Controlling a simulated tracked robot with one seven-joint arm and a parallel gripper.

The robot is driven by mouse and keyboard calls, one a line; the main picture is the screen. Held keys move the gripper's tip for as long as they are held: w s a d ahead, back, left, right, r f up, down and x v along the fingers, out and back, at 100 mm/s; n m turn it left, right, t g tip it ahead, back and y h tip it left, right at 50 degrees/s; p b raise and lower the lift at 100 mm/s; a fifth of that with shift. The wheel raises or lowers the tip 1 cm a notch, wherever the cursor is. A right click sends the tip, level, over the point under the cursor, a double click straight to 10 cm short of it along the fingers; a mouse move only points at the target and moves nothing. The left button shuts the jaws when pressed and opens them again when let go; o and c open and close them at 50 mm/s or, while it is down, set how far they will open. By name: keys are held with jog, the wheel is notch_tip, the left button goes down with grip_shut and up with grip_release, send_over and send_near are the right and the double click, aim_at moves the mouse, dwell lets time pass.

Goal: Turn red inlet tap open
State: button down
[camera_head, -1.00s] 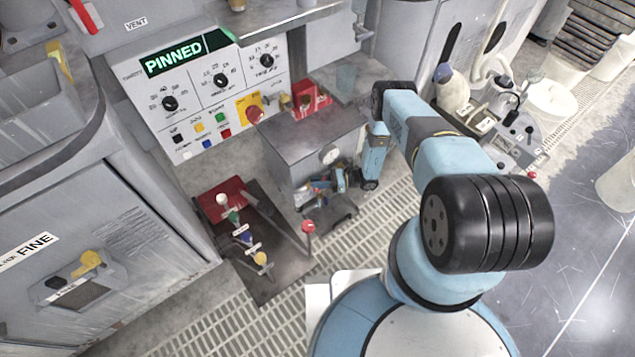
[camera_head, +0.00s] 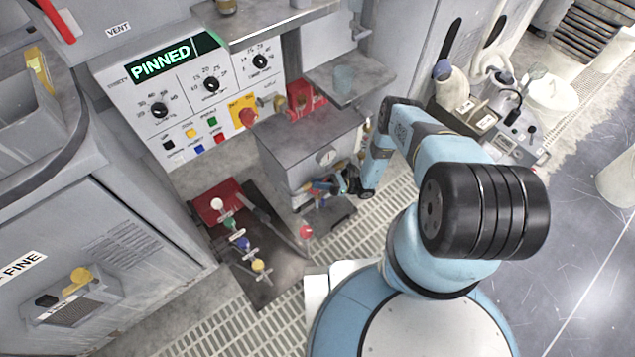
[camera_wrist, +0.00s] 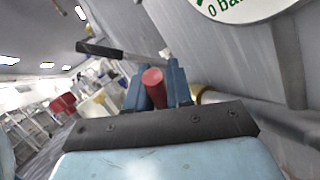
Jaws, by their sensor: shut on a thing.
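The red inlet tap (camera_wrist: 153,80) shows in the wrist view as a red handle between my gripper's two blue fingers. My gripper (camera_wrist: 157,76) is shut on it. In the head view, my gripper (camera_head: 327,188) is low at the front of the grey box, below a round white gauge (camera_head: 326,156). The tap is mostly hidden there by my fingers, and its exact angle cannot be told. The gauge also shows, cut off, at the top of the wrist view (camera_wrist: 240,8), with "0 bar" on it.
A control panel (camera_head: 190,95) reading "PINNED" stands behind. In the wrist view a black-handled lever (camera_wrist: 100,49) lies close beyond my fingers.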

jog(key=shift+w+d, duration=0.15)
jog(key=shift+d, duration=0.15)
jog(key=c, duration=1.1)
grip_release()
notch_tip(320, 180, up, 3)
jog(key=shift+f, duration=0.15)
jog(key=s+d+r, duration=0.4)
jog(key=s+r, duration=0.6)
jog(key=s, duration=0.3)
jog(key=shift+s, duration=0.2)
jog(key=shift+c, duration=0.4)
